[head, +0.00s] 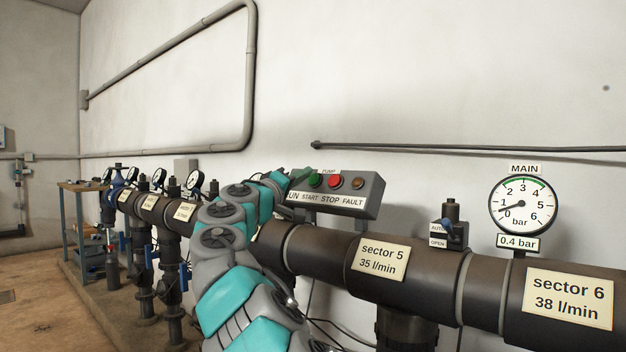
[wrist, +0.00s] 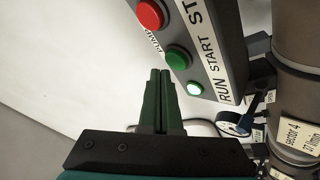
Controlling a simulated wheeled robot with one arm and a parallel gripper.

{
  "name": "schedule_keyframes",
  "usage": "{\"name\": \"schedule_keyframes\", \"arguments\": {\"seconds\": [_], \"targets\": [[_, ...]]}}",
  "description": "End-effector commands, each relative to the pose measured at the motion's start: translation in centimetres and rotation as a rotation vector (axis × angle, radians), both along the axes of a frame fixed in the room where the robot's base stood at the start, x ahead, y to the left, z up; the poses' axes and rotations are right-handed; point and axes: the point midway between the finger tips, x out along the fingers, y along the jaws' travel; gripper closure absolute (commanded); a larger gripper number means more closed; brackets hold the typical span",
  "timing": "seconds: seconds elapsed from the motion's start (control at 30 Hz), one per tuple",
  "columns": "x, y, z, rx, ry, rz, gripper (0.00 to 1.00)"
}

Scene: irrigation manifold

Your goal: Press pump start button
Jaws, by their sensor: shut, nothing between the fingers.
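The pump box (head: 370,202) is a grey panel above the pipe, labelled RUN, START, STOP and FAULT. Its green START button (head: 314,180) also shows in the wrist view (wrist: 178,58). Below it there, the small RUN lamp (wrist: 194,88) glows bright green-white; my arm hides it in the head view. The red STOP button (head: 336,181) is beside START. My gripper (wrist: 160,72) is shut and empty, its dark green fingers pointing up the wrist view. The tips appear just left of the START button there; I cannot tell whether they touch the panel.
The main gauge (head: 522,205) reads low, with a 0.4 bar label. A thick dark pipe (head: 430,270) runs below the box. A small AUTO/OPEN valve unit (head: 450,232) stands on it. A thin wall pipe (head: 460,148) runs above.

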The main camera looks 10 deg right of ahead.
Motion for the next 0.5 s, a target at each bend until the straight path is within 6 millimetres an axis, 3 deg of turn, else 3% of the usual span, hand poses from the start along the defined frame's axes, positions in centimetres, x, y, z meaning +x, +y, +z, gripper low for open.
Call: {"name": "schedule_keyframes", "arguments": {"seconds": [0.5], "targets": [[-0.7,1.1,0.9,0.0,-0.001,0.001,1.0]]}}
